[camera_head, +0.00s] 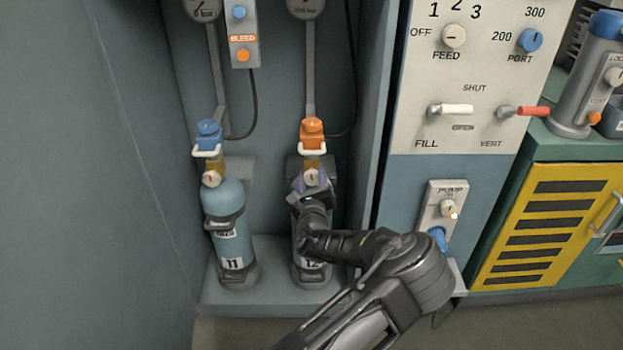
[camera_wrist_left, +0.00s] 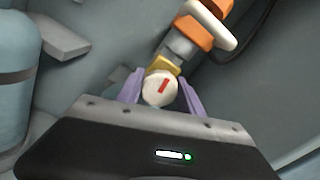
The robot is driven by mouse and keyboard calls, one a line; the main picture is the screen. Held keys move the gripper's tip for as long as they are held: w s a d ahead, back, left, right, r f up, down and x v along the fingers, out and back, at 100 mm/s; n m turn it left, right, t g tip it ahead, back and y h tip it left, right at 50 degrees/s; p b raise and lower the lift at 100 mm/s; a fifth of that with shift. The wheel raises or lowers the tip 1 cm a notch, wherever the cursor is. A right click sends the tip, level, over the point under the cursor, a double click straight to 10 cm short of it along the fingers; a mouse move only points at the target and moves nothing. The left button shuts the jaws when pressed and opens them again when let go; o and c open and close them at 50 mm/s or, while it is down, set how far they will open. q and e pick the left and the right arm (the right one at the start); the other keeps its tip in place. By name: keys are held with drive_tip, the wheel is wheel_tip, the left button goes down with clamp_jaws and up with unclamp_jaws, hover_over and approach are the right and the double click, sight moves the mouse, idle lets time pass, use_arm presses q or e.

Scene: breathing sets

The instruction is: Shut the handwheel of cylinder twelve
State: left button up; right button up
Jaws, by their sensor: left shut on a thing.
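Cylinder twelve (camera_head: 312,272) stands upright at the right of the alcove, its label partly covered by my left arm. Its handwheel (camera_head: 311,177) is a small white knob with a red mark, below an orange connector (camera_head: 312,135). My left gripper (camera_head: 311,187) is at this handwheel. In the left wrist view the purple fingers (camera_wrist_left: 167,95) sit on both sides of the white handwheel (camera_wrist_left: 160,88), shut on it. The red mark there is tilted slightly from upright. My right gripper is not in view.
Cylinder eleven (camera_head: 231,240) stands to the left, with its own white handwheel (camera_head: 211,178) and a blue connector (camera_head: 208,137). A control panel (camera_head: 475,130) with knobs and levers is to the right. A yellow and green cabinet (camera_head: 550,225) stands at far right.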

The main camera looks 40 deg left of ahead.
use_arm(q)
drive_tip(key=shift+m, duration=0.8)
drive_tip(key=o, duration=1.4)
drive_tip(key=v, duration=0.7)
drive_tip(key=shift+s+d, duration=0.3)
drive_tip(key=shift+f, duration=0.15)
